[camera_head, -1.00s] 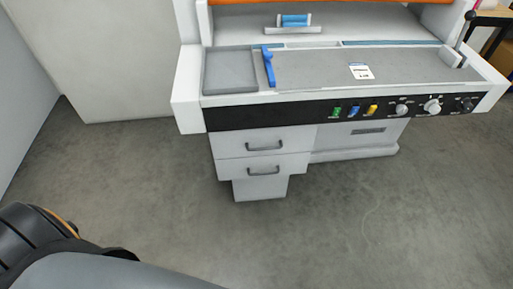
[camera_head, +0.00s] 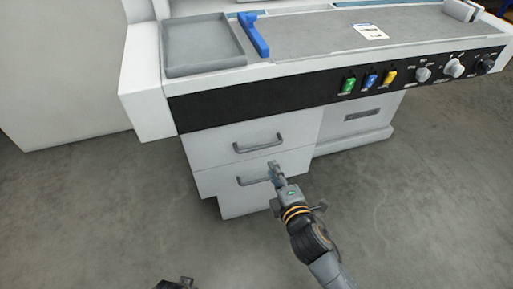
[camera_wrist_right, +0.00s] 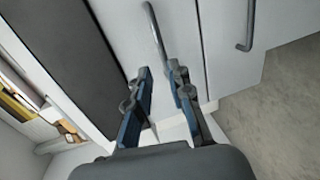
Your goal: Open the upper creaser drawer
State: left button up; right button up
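The creaser (camera_head: 150,95) is a white machine with a black control strip. Its upper drawer (camera_head: 215,145) looks shut and has a grey bar handle (camera_head: 258,146). The same upper handle shows in the right wrist view (camera_wrist_right: 156,38), just beyond my fingertips and roughly in line with the gap between them. My right gripper (camera_head: 275,170) is in front of the drawers, near the right ends of both handles; it is open and empty in the right wrist view (camera_wrist_right: 160,75). A dark part of my left gripper (camera_head: 176,284) shows at the bottom edge; its fingers are not clear.
The lower drawer (camera_head: 225,183) sits below, its handle (camera_head: 252,181) partly behind my right gripper. It also shows in the right wrist view (camera_wrist_right: 247,25). A blue guide (camera_head: 254,37) and a white label (camera_head: 370,32) are on top. Grey floor (camera_head: 420,200) is clear in front.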

aim_at(261, 147)
pick_arm(q)
notch_tip(261, 147, up, 8)
jog(key=w+b, duration=0.2)
jog(key=shift+f+t, duration=0.2)
jog(key=shift+t, duration=0.1)
pick_arm(e)
jog(key=shift+x, duration=6.05)
pick_arm(q)
jog(key=shift+d, duration=0.1)
pick_arm(e)
grip_shut()
